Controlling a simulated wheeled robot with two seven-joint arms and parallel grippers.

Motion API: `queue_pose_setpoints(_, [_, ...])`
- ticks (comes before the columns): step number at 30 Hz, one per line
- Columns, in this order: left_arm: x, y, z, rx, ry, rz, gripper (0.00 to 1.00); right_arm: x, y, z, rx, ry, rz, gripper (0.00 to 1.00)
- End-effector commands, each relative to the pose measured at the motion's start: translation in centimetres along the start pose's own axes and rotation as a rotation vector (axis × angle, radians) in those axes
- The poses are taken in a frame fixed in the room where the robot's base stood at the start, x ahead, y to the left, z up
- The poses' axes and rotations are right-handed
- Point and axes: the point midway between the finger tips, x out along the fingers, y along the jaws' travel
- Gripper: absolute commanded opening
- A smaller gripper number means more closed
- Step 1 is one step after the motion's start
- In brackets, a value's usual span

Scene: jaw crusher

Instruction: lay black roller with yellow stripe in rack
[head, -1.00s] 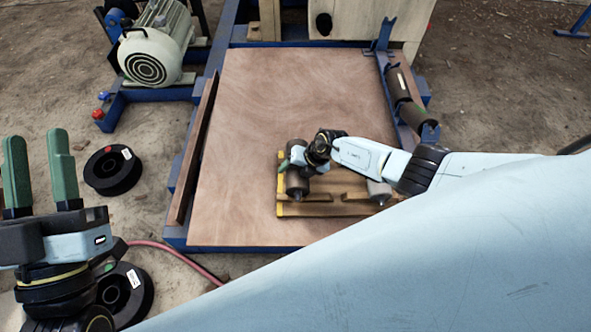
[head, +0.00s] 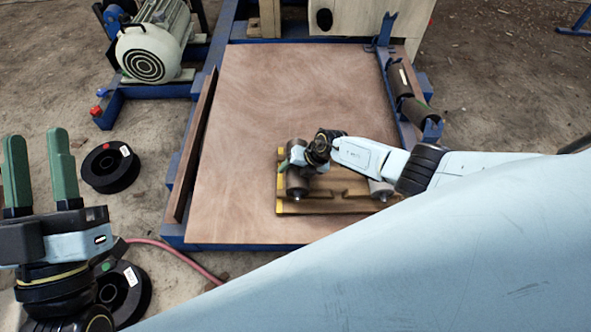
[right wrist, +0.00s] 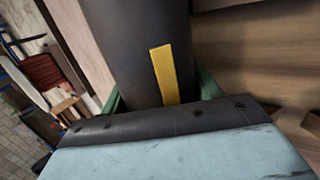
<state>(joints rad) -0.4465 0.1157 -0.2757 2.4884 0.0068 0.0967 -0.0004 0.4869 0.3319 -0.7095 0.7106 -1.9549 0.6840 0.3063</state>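The black roller with a yellow stripe (right wrist: 165,75) fills the middle of the right wrist view, with green fingers close against both its sides. In the head view this roller (head: 297,187) lies at the left end of the wooden rack (head: 325,207), and the right gripper (head: 298,158) is over its far part, shut on it. I cannot tell whether the roller rests fully in the rack's notch. A second roller (head: 381,188) lies at the rack's right end, partly hidden by my right arm. My left gripper (head: 40,170) is open and empty, off to the left.
The rack stands on a brown board (head: 270,100) in a blue frame; the board's middle is clear. Dark rollers (head: 400,80) sit in a blue bracket at right. A motor (head: 152,50) and black spools (head: 111,167) are at left. My right arm hides the lower right.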

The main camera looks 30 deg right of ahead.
Motion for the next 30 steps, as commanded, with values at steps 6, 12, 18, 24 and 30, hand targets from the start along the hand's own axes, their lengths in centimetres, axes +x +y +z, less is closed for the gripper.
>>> queue_pose_setpoints(6, [0.0, 0.0, 0.0, 0.0, 0.0, 0.0, 0.35, -0.1, 0.0, 0.2, -0.001, -0.004, 0.0, 0.88])
queue_pose_setpoints(12, [0.0, 0.0, 0.0, 0.0, 0.0, 0.0, 0.35, -0.1, -0.4, 0.1, -0.001, -0.004, -0.007, 0.88])
queue_pose_setpoints(18, [0.0, 0.0, 0.0, 0.0, 0.0, 0.0, 0.35, -0.1, -0.7, 0.1, -0.002, -0.003, -0.012, 0.88])
queue_pose_setpoints(24, [0.2, 0.0, -0.4, 0.0, 0.0, 0.0, 0.35, -0.5, -0.9, -0.2, -0.001, 0.002, -0.017, 0.88])
queue_pose_setpoints(30, [1.4, 0.1, -2.2, 0.0, 0.0, 0.0, 0.35, -2.9, -0.5, -0.1, 0.0, 0.001, -0.012, 0.88])
